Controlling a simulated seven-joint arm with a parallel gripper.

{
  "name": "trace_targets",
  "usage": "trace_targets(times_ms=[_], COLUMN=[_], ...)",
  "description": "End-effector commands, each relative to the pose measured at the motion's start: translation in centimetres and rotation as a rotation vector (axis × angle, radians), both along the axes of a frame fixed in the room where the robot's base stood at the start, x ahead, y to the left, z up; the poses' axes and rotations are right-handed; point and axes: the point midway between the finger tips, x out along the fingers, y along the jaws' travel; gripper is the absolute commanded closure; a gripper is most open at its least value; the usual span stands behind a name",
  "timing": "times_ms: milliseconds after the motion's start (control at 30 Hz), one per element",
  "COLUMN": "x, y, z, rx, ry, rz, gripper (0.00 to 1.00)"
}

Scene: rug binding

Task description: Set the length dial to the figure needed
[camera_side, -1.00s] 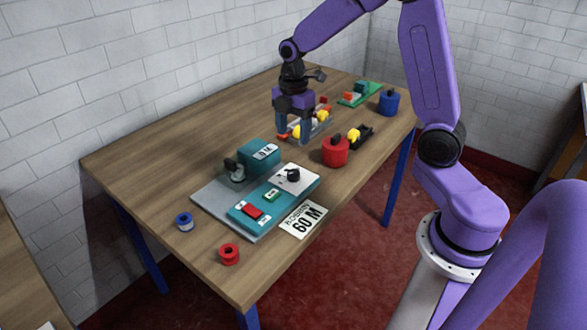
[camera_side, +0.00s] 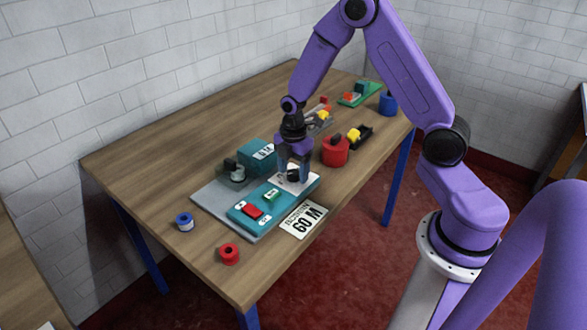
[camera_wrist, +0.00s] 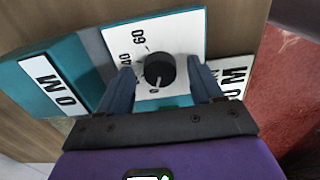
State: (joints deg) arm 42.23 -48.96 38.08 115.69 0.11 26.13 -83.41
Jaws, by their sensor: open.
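The length dial is a round black knob (camera_wrist: 158,70) on a white plate (camera_wrist: 180,38). Figures 0, 40 and 60 can be read around it; the part of the scale towards my gripper is partly hidden. The knob's setting seems near 0, but the pointer is too small to be sure. My gripper (camera_side: 293,173) is low over the dial, fingers open on either side of the knob; contact cannot be told. A white card (camera_side: 303,221) beside the panel reads "60 M". The teal box's label (camera_wrist: 48,85) reads "0 M".
A blue ring (camera_side: 184,222) and a red ring (camera_side: 229,254) lie near the front. A red cylinder (camera_side: 335,152) stands right of my gripper. The table's left side is clear.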

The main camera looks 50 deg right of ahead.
Motion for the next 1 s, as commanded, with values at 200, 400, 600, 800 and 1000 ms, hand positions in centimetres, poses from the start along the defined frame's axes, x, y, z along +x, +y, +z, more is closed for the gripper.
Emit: trace_targets(times_ms=[200,400,600,800,1000], x=[0.01,0.01,0.02,-0.01,0.00], y=[0.00,-0.01,-0.02,-0.01,-0.04], z=[0.01,0.02,0.03,0.02,0.02], rx=[0.000,0.000,0.000,-0.001,-0.001], ry=[0.000,0.000,0.000,0.001,0.001], rz=[0.000,0.000,-0.014,-0.083,-0.227], gripper=[0.44,0.91,0.91,0.91,0.91])
